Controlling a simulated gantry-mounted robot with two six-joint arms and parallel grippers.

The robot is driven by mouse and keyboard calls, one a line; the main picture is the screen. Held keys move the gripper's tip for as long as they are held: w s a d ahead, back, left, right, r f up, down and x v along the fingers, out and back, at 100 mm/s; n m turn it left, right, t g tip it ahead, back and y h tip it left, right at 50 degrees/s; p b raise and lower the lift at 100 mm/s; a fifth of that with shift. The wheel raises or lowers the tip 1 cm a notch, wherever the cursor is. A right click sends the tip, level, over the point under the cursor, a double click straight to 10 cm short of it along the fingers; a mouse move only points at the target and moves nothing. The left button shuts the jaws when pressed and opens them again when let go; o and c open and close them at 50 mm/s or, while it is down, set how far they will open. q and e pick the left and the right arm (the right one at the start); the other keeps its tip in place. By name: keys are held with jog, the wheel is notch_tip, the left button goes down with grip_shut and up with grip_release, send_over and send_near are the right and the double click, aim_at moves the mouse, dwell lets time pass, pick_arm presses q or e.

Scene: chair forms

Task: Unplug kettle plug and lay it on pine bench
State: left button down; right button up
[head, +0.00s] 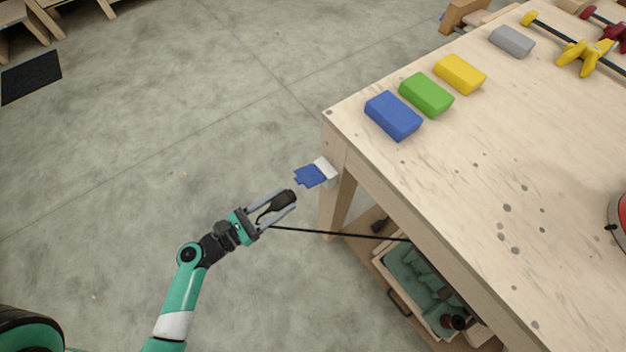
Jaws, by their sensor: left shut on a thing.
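My left gripper (284,202) is beside the near left corner of the pine bench (500,150), out over the floor. It is shut on the black kettle plug (280,204). A black cable (330,234) runs from the gripper to the right, under the bench top. A white socket (326,169) with a blue flap (309,177) is fixed at the bench's corner leg. The plug appears apart from it, just below and left of the flap. My right gripper is not in view.
Blue (393,116), green (427,95), yellow (460,74) and grey (512,41) blocks lie along the bench's left side. Clamps (584,57) lie at the back. A red object (620,208) is cut off at the right. The middle of the bench top is clear. A crate (408,292) stands below.

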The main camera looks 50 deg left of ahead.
pick_arm(q)
jog(key=shift+s+a, duration=0.1)
jog(key=shift+s, duration=0.8)
